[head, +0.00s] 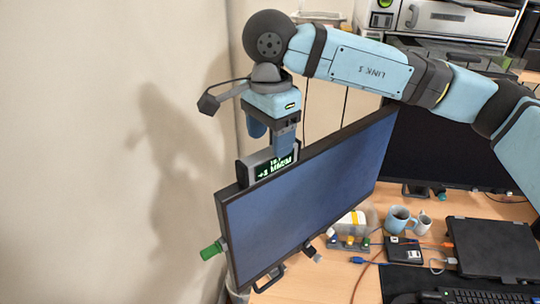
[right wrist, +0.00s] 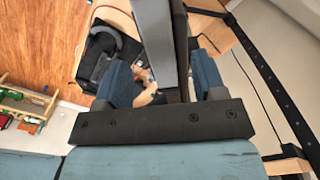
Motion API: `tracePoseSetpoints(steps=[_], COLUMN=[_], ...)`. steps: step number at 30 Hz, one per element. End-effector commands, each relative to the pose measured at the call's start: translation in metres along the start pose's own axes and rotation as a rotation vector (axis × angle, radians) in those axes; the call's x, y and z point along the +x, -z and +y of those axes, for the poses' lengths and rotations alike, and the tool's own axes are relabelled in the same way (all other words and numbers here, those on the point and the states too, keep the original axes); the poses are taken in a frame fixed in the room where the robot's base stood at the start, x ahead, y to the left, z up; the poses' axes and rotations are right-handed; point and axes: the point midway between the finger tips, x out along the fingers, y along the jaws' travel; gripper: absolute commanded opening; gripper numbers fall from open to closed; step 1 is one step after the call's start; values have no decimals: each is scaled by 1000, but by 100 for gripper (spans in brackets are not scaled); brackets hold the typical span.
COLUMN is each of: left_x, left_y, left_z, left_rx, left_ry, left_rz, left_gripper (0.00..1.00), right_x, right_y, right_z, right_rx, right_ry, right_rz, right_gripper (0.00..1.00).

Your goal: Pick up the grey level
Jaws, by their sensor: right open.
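The grey level (head: 268,166) stands on the top edge of a large monitor (head: 305,195), near its left end. Its lit green display faces the camera. My right gripper (head: 271,138) points down right over the level. Its jaws are open, with one blue finger in front of the level's top and the other behind. In the right wrist view, the two blue fingers of my right gripper (right wrist: 164,84) stand apart on either side of a grey upright body, which looks like the level (right wrist: 157,35). Whether the fingers touch it cannot be told. My left gripper is not in view.
A green knob (head: 212,250) sticks out at the monitor's left side. A second monitor (head: 440,150), a blue mug (head: 398,219), a closed laptop (head: 493,248) and cables are on the desk at right. A bare wall (head: 90,150) is at left.

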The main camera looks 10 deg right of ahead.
Motion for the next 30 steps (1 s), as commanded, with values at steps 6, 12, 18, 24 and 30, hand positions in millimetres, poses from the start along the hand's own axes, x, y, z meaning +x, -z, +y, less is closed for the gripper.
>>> tracePoseSetpoints(steps=[6, 12, 18, 24, 30], left_x=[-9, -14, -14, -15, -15], left_y=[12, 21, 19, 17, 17], left_z=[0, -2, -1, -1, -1], left_rx=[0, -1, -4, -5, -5], left_ry=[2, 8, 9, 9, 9], left_rz=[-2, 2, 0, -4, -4], left_gripper=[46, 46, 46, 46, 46], right_x=[19, 48, 54, 54, 54], right_y=[-2, -3, -3, -3, -3], right_z=[1, 0, 0, 0, 0], right_rx=[0, 1, 0, 0, 0], right_ry=[-4, -1, 0, 0, 1], right_rz=[0, -1, -1, -1, -1], right_gripper=[64, 64, 64, 39, 5])
